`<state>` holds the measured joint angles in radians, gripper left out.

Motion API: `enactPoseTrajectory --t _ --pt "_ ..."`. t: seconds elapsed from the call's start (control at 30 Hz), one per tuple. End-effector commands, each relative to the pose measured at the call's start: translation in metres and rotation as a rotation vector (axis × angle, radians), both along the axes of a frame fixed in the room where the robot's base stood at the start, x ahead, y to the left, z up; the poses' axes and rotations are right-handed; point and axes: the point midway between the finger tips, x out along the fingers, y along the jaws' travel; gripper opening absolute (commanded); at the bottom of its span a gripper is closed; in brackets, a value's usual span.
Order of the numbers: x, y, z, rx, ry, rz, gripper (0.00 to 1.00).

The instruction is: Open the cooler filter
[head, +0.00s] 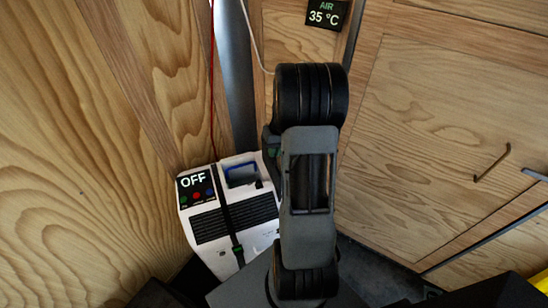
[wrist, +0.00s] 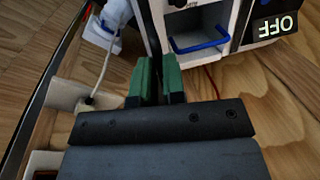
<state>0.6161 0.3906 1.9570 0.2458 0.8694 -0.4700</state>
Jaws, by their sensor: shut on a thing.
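The white cooler (head: 206,236) stands in the corner, with a dark panel reading OFF (head: 193,180) and dark vents. A recess on it holds a blue handle (head: 242,175), also seen in the wrist view (wrist: 201,46). In the wrist view, my gripper (wrist: 156,72) has its green fingers closed around a thin dark piece (wrist: 154,45) at the cooler's edge, left of the blue handle. I cannot tell clearly whether this piece is a cover of the recess. In the head view my arm hides most of the gripper and the cooler's right side.
A red cord (head: 212,80) runs down to the cooler. A black strap with a green end (head: 237,250) lies across its front. Wooden walls (head: 90,130) close in on both sides. A display reading 35 °C (head: 327,14) is at the top. A white plug and cable (wrist: 105,35) show in the wrist view.

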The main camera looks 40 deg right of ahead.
Motion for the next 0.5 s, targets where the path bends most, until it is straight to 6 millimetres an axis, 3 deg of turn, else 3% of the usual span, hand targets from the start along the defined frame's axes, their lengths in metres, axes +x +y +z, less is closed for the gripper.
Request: enactPoseTrajectory --t 0.03,0.2,0.5 --pt "0.001 -0.001 0.023 -0.001 -0.004 -0.004 0.0" --pt "0.0 0.0 0.061 0.0 -0.003 -0.004 0.0" --pt "0.0 -0.001 0.096 -0.001 -0.002 -0.005 0.0"
